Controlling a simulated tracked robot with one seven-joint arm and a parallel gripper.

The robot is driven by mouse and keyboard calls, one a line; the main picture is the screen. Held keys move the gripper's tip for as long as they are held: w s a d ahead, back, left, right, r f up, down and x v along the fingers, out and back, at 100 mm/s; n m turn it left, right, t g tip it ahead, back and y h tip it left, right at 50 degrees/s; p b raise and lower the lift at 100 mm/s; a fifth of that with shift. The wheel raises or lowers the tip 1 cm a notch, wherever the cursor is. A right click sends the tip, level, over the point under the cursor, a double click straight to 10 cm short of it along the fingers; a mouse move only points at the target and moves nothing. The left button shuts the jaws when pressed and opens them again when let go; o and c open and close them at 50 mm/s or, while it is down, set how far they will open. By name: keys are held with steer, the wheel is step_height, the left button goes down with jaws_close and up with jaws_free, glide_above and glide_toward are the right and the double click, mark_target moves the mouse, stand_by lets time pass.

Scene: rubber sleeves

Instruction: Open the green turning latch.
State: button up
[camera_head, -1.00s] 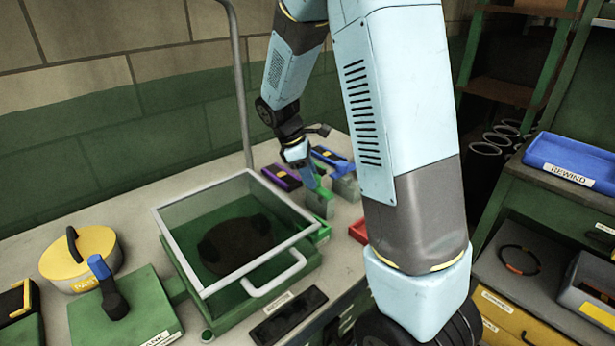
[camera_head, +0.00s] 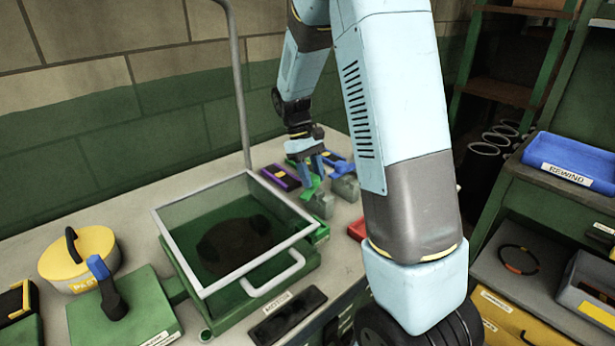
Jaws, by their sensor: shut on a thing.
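The green turning latch (camera_head: 308,189) is small in the view, on the bench behind the clear-lidded green box. It sits by a grey block (camera_head: 322,205). My gripper (camera_head: 311,176) points down at the latch, with its jaws shut on the green part. The fingers hide some of the latch, so its exact angle is hard to tell.
A purple-edged tray (camera_head: 281,177) lies left of my gripper and a blue piece (camera_head: 338,164) lies close on its right. The clear-lidded box (camera_head: 240,285) stands in front, with a thin upright pole (camera_head: 240,90) behind it. A red tray (camera_head: 357,229) is at right.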

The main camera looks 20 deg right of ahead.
steer(key=m, duration=0.2)
steer(key=m+y, duration=0.1)
steer(key=m, duration=0.1)
steer(key=m+y, duration=0.1)
steer(key=m, duration=0.1)
steer(key=shift+s+d+f+g, duration=0.1)
steer(key=shift+s+f+g, duration=0.05)
steer(key=shift+s+g, duration=0.15)
steer(key=shift+w+d+m+y, duration=0.15)
steer(key=shift+m+y, duration=0.65)
steer(key=shift+m, duration=0.9)
steer(key=shift+d, duration=0.1)
steer(key=o, duration=1)
steer(key=shift+o, duration=0.2)
steer(key=shift+w, duration=0.1)
steer(key=shift+r, duration=0.3)
steer(key=v, duration=1.3)
steer(key=shift+r, duration=0.25)
